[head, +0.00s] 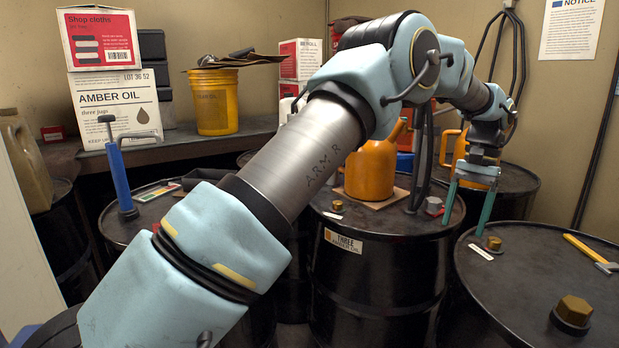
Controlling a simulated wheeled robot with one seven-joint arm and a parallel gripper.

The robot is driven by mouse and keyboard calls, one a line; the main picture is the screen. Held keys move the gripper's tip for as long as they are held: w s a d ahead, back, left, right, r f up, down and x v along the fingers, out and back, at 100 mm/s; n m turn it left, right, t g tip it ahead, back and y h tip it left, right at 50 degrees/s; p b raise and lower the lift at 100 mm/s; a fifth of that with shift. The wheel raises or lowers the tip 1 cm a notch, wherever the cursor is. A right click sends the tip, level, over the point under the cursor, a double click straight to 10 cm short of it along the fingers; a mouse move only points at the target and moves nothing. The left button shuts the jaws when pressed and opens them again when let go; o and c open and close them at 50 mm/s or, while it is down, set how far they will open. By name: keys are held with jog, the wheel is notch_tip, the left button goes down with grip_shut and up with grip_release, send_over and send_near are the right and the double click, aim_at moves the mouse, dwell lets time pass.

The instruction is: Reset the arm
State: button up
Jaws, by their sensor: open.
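My arm reaches across the view from the lower left up to the right and bends down at its far end. My gripper (467,228) points down, with its two teal fingers apart and nothing visible between them. It is above the gap where the middle and right drums come close together. An orange jug (371,172) stands on a cardboard piece on the middle drum (375,290), left of my gripper. A second orange jug (453,150) is partly hidden behind my wrist.
The right drum (540,290) bears brass caps (573,312) and a yellow-handled tool (586,249). A blue hand pump (120,172) stands on the left drum. Boxes and a yellow bucket (214,101) sit on the back shelf. A dark pipe (598,140) runs along the right wall.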

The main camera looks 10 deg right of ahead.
jog(key=w+a+n+h, duration=0.15)
jog(key=w+a, duration=0.25)
jog(key=a, duration=0.5)
jog(key=w+a+n+t, duration=0.15)
jog(key=w+a, duration=0.25)
jog(key=a, duration=0.5)
jog(key=w+a+n+g+h, duration=0.15)
jog(key=w+a, duration=0.25)
jog(key=a, duration=0.6)
jog(key=s+a+f+n+t, duration=0.1)
jog(key=s+a+n, duration=0.1)
jog(key=a, duration=0.6)
jog(key=s+a+f+n+t, duration=0.1)
jog(key=s+a+n, duration=0.1)
jog(key=s+a, duration=0.3)
jog(key=s+a+f+n+t, duration=0.1)
jog(key=s+a+n, duration=0.1)
jog(key=a, duration=0.9)
jog(key=shift+s+a+f, duration=0.2)
jog(key=shift+s+f, duration=0.05)
jog(key=shift+s, duration=0.5)
